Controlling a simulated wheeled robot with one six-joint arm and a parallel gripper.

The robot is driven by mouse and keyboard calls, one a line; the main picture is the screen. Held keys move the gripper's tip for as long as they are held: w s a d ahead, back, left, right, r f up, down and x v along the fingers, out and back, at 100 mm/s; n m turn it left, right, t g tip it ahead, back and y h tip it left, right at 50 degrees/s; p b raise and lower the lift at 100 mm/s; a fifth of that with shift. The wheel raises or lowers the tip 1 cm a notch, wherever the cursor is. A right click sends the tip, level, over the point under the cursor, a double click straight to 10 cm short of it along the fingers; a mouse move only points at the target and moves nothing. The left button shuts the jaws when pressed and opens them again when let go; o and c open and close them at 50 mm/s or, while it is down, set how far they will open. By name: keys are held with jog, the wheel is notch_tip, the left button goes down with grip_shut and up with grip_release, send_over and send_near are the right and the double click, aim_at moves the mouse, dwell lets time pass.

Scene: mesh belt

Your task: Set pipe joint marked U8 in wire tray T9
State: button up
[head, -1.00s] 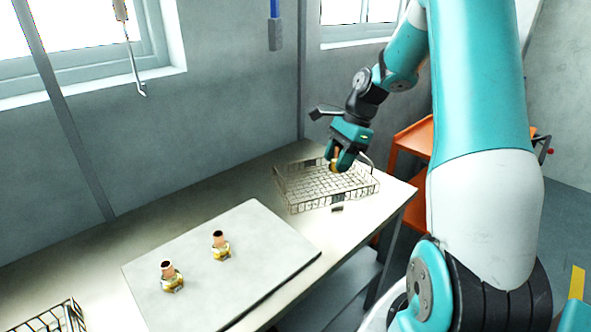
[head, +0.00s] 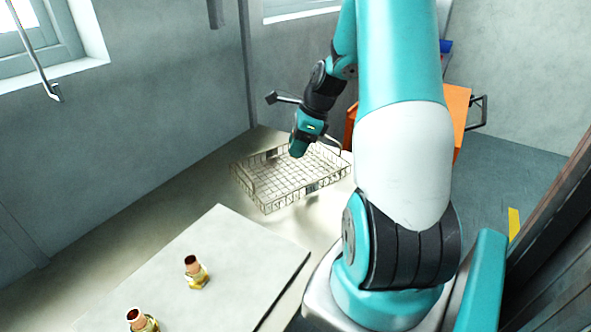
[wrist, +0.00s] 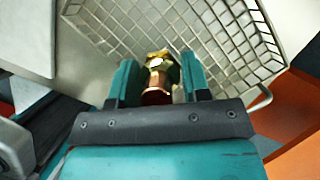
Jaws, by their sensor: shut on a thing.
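My gripper (head: 297,150) is over the right part of a wire tray (head: 268,207) in the head view. In the wrist view my gripper (wrist: 157,85) is shut on a brass and copper pipe joint (wrist: 158,76), with the copper end toward the camera. A pale patch shows on its brass part, but I cannot read a mark. The wire tray (wrist: 225,45) spreads beyond the fingers there. I cannot tell whether the held joint touches the tray floor. The head view does not show the held joint clearly.
Two more pipe joints, one nearer the middle (head: 196,272) and one at the lower edge (head: 142,320), stand on a pale board (head: 235,255) left of the tray. An orange cart (head: 458,105) stands behind my arm. Bare table (head: 150,235) lies left of the tray.

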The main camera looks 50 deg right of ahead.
aim_at(292, 179)
notch_tip(292, 179, down, 8)
jog(key=shift+r, duration=0.1)
dwell(0.4)
jog(key=o, duration=1)
jog(key=shift+o, duration=0.2)
